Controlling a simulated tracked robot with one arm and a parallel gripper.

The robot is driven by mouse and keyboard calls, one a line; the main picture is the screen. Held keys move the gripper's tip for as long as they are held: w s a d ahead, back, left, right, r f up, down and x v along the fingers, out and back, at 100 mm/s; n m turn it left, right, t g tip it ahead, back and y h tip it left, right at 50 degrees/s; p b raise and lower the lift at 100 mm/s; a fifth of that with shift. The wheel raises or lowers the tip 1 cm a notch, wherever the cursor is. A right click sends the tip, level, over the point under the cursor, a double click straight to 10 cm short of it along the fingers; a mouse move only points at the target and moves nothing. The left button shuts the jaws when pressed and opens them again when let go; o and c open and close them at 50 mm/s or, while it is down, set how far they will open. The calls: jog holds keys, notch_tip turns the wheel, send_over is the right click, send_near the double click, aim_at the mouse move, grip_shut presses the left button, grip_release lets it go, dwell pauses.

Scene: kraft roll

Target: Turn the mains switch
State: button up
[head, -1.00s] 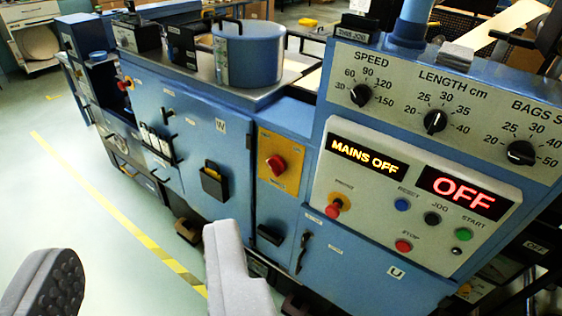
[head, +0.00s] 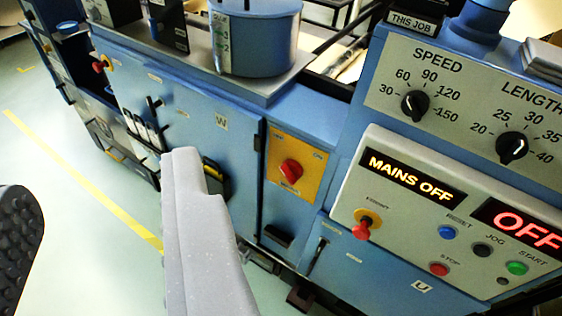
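The mains switch (head: 291,171) is a red rotary knob on a yellow plate (head: 311,156), set in the blue machine front between the cabinet door and the control panel. A black display on the panel reads MAINS OFF (head: 411,176). My gripper (head: 110,220) shows as two grey fingers spread wide apart, with nothing between them. The right finger is in front of the cabinet door, to the left of the switch in the picture. The left finger, with a dark ribbed pad, is at the left edge. Neither finger appears to touch the switch.
The control panel (head: 380,205) carries a red stop knob on yellow (head: 364,223), several buttons and a red OFF display (head: 521,224). Dials (head: 415,104) sit above it. A black holder (head: 215,182) and handles stick out of the door. Open floor lies left.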

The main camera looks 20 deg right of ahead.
jog(key=shift+w+r, duration=0.1)
jog(key=shift+w, duration=0.3)
